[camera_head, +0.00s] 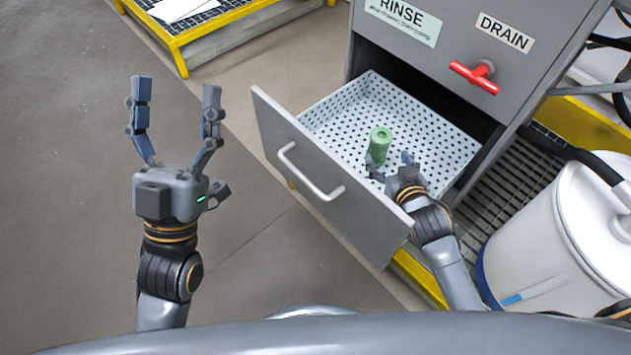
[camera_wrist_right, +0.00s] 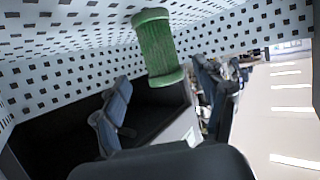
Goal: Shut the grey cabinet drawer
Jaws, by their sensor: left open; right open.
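The grey cabinet drawer (camera_head: 262,122) stands pulled out of the cabinet, with a bar handle (camera_head: 310,173) on its front panel. Its tray (camera_head: 340,105) is pale and perforated, and also shows in the right wrist view (camera_wrist_right: 60,78). A green ribbed cylinder (camera_head: 380,140) is in the tray. My right gripper (camera_head: 389,163) is open at the drawer's front right corner, close to the cylinder. In the right wrist view the cylinder (camera_wrist_right: 157,47) appears just beyond the open fingers (camera_wrist_right: 163,78); contact is unclear. My left gripper (camera_head: 176,92) is open and empty, left of the drawer front.
The grey cabinet (camera_head: 440,60) carries RINSE and DRAIN labels and a red valve handle (camera_head: 475,75). A yellow-framed platform (camera_head: 185,40) is at the back left. Floor left of the drawer is clear.

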